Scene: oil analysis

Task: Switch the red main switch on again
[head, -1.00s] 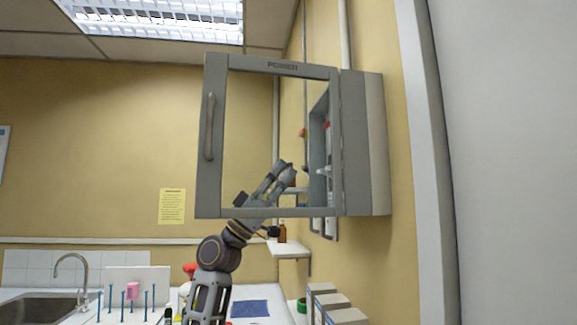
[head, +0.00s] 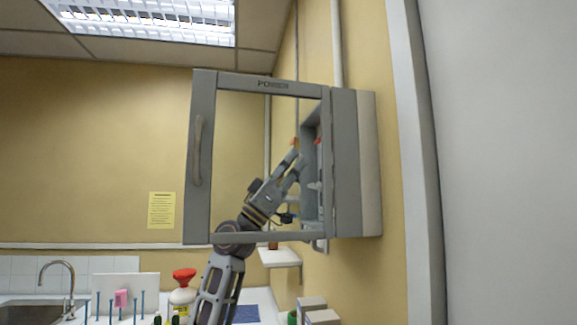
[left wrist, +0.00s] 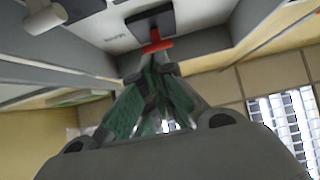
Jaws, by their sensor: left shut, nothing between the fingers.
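The grey power cabinet (head: 356,165) hangs on the yellow wall with its framed door (head: 203,160) swung open. The red main switch (head: 318,142) shows as a small red patch inside it. In the left wrist view the red switch handle (left wrist: 157,46) sits on a black mount on a pale panel. My left gripper (head: 296,158) is seen through the door frame, its fingers shut and empty and pointing up into the cabinet. In the wrist view its fingertips (left wrist: 162,70) are right at the red handle; whether they touch it I cannot tell. My right gripper is not in view.
The open door's frame and handle (head: 197,150) stand around my left arm. A white wall shelf (head: 279,257) is below the cabinet. A sink tap (head: 58,270), a red-topped bottle (head: 183,285) and boxes (head: 318,312) are on the bench below.

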